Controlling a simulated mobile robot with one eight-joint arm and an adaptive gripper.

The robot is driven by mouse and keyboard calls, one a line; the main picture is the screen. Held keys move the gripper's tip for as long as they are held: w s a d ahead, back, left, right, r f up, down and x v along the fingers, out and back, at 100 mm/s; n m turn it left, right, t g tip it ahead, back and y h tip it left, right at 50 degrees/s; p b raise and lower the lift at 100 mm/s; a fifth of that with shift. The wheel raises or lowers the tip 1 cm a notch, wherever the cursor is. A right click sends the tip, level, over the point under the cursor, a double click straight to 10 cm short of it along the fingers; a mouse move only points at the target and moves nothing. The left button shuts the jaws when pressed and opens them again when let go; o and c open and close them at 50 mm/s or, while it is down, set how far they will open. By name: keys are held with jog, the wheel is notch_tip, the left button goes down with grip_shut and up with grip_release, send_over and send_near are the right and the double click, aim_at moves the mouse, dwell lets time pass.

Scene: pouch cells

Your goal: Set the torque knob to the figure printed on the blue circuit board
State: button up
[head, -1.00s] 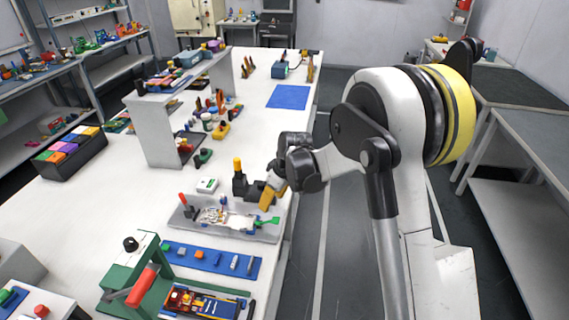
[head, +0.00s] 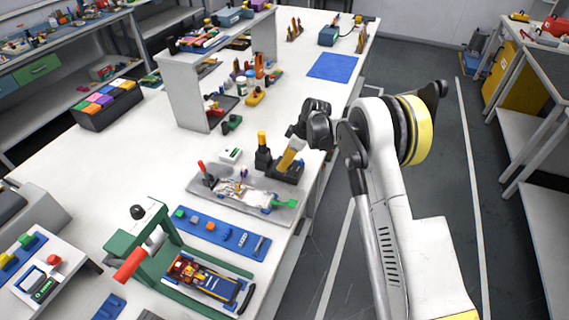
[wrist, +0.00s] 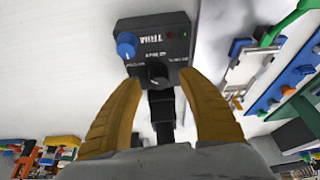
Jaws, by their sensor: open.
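My gripper (wrist: 160,82) is open, its two yellow fingers on either side of a black knob (wrist: 158,73) on the face of a dark control box (wrist: 155,42). No finger clearly touches the knob. A blue knob (wrist: 127,45) is at the box's left, beside white print too small to read fully. In the head view my gripper (head: 290,155) is over the dark unit (head: 285,172) near the bench edge. A blue board-like piece (head: 205,282) with red and yellow parts lies in a green frame; no figure is legible, and I cannot tell if it is the circuit board.
A grey tray (head: 225,200) with small parts stands in front of the dark unit. A blue strip (head: 205,222) carries several small pieces. A green press frame (head: 118,248) with a red handle is nearer.

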jog(key=shift+a+f, duration=0.1)
jog(key=shift+f, duration=0.25)
grip_shut()
